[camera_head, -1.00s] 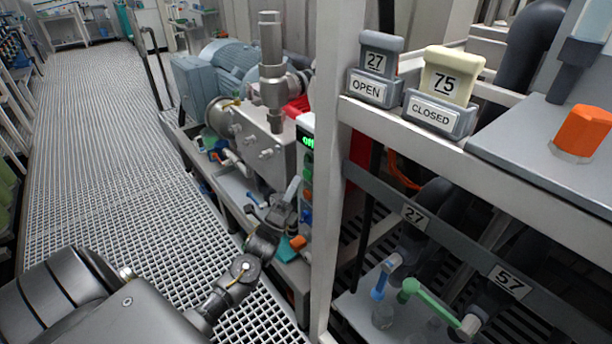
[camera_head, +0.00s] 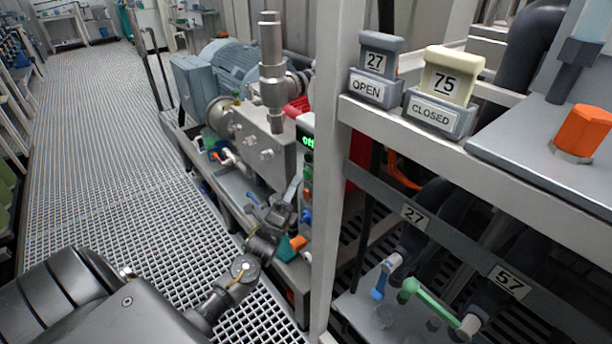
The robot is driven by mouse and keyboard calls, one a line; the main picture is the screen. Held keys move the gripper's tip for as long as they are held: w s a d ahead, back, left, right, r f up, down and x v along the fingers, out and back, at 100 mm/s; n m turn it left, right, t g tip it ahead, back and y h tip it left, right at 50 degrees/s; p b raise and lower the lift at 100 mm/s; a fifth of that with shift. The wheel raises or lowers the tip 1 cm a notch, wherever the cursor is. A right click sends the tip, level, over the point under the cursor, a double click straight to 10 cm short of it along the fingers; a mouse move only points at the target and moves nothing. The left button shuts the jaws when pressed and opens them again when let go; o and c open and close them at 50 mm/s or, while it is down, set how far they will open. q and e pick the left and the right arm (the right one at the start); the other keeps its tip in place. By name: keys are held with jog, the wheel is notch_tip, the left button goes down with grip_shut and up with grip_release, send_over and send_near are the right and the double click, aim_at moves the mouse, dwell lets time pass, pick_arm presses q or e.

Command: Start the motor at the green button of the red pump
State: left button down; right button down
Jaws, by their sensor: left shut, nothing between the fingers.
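The pump is a pale metal block (camera_head: 268,150) with a little red (camera_head: 297,106) showing behind it, left of the white post. A narrow control panel with a dark display (camera_head: 307,142) in green letters, seemingly "off", stands at its right edge, partly cut off by the post. A green button (camera_head: 308,172) shows small below the display; a blue part (camera_head: 306,216) is lower down. My left gripper (camera_head: 294,186) is shut and empty, its tips pointing up just left of the panel, close to the green button. I cannot tell whether they touch. My right gripper is not in view.
The white post (camera_head: 335,170) stands close to the right of my left gripper. An orange handle (camera_head: 299,243) sits just below it. A shelf with tags "27 OPEN" (camera_head: 375,88) and "75 CLOSED" (camera_head: 438,110) is at right. The grating walkway (camera_head: 100,150) is clear at left.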

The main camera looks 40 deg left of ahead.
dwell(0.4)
pick_arm(q)
jog(key=shift+w+d, duration=0.1)
jog(key=shift+w, duration=0.3)
jog(key=shift+w+d+b, duration=0.1)
jog(key=shift+w+b, duration=0.2)
jog(key=shift+w, duration=0.1)
dwell(0.6)
jog(key=shift+s, duration=0.1)
jog(key=shift+s+a+p, duration=0.2)
jog(key=shift+s+p, duration=0.15)
jog(key=shift+s, duration=0.35)
jog(key=s, duration=0.1)
jog(key=s+a+p, duration=0.1)
jog(key=s, duration=0.3)
jog(key=shift+a+p, duration=0.25)
jog(key=shift+p, duration=0.05)
